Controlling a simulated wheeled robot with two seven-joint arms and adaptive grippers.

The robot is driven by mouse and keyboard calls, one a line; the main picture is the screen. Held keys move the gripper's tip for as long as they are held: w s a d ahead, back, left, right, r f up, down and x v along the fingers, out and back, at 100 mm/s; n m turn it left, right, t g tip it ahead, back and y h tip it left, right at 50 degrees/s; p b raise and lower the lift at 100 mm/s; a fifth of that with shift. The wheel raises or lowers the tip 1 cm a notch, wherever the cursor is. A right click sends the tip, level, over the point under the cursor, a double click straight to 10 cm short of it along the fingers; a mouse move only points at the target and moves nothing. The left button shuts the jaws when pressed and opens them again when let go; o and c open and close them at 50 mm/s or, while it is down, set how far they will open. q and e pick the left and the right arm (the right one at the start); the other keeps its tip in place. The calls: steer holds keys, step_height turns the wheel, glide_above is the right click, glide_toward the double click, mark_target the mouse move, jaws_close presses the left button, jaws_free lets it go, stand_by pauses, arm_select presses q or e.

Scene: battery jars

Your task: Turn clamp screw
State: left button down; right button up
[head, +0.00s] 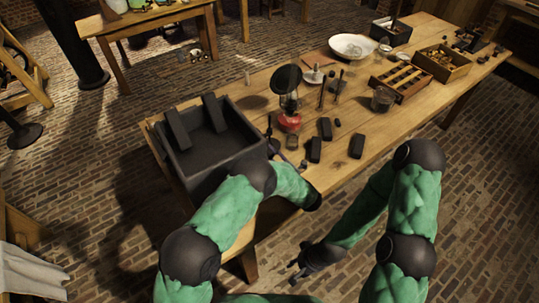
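No clamp screw can be made out for certain. A small dark upright fitting (271,143) stands by the right corner of the large dark box (205,160), too small and dark to identify. My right gripper (294,271) hangs low in front of the table, over the brick floor, with its fingers apart and nothing between them. It is well away from the tabletop. My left arm bends across the table's near edge by the box. Its dark far end (313,201) shows at the table edge, but its fingers cannot be made out.
The wooden table (425,110) holds a red-based lamp-like item (289,121), several small black blocks (356,146), a glass jar (382,99), a white bowl (352,46) and wooden trays (402,82). The floor before the table is clear.

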arm_select(q)
steer(key=c, duration=1)
jaws_free()
steer(key=shift+s+a+f, duration=0.15)
steer(key=shift+s+f, duration=0.05)
steer(key=shift+f, duration=0.2)
steer(key=shift+o, duration=0.6)
steer(key=shift+r, duration=0.1)
steer(key=shift+w+r, duration=0.1)
steer(key=v, duration=0.7)
steer(key=shift+s, duration=0.2)
steer(key=shift+d, duration=0.25)
